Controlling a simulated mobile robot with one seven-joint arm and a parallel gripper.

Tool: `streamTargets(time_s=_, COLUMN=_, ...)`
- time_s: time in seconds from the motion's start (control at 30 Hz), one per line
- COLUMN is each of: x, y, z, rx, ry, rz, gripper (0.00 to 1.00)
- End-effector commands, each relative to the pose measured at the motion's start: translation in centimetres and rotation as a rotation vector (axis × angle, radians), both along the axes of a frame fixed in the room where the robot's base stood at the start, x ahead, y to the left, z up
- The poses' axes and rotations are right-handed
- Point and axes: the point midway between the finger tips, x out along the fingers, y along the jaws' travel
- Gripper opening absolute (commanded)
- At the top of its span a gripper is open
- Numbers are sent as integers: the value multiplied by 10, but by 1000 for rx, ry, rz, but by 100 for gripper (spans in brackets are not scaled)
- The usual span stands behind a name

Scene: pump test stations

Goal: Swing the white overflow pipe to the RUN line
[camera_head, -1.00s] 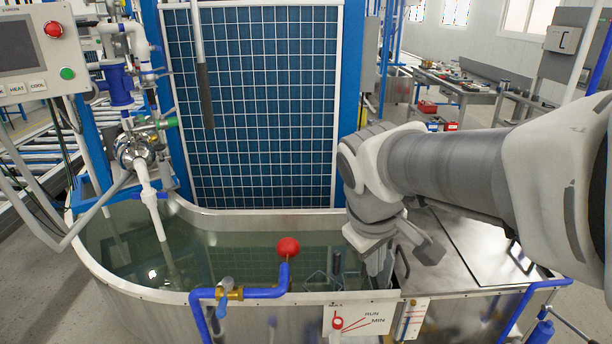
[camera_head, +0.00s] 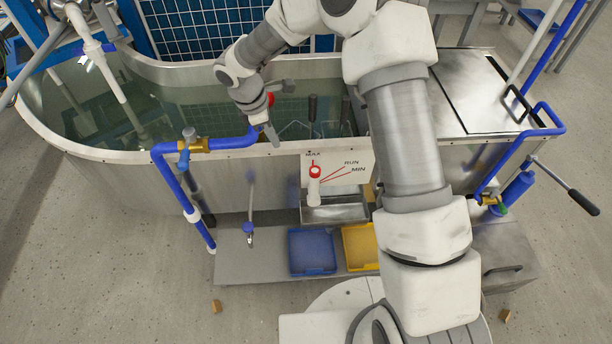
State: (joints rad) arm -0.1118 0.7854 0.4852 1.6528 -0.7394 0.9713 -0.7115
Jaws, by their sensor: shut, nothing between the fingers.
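The white overflow pipe (camera_head: 314,192) is a short stub at a red ring on the white marked plate (camera_head: 345,182) on the tank's front wall. In the picture it extends down from the ring, off the RUN line, which runs up and right between the MAX and MIN marks. Whether it hangs down or juts toward me I cannot tell. My gripper (camera_head: 272,136) is shut and empty, pointing down at the tank's front rim, up and left of the pipe and apart from it.
A blue pipe with a brass valve (camera_head: 193,146) runs along the rim, left of my gripper. The water tank (camera_head: 60,150) lies behind. Below are a metal tray (camera_head: 335,214), a blue bin (camera_head: 311,251) and a yellow bin (camera_head: 361,247).

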Motion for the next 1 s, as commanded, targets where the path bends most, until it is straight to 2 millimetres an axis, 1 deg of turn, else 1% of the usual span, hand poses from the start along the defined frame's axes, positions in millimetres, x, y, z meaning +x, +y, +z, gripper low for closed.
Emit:
streamTargets(time_s=0.03, x=1, y=6, z=-18, rx=2, ry=16, rz=26, gripper=0)
streamTargets(time_s=0.1, x=1, y=11, z=-31, rx=3, ry=31, rz=56, gripper=0)
streamTargets(time_s=0.2, x=3, y=15, z=-41, rx=4, ry=41, rz=79, gripper=0)
streamTargets(time_s=0.33, x=3, y=15, z=-51, rx=4, ry=44, rz=86, gripper=0)
streamTargets(time_s=0.47, x=3, y=10, z=-71, rx=3, ry=46, rz=85, gripper=0)
streamTargets(time_s=1.0, x=9, y=-18, z=-186, rx=4, ry=46, rz=83, gripper=0)
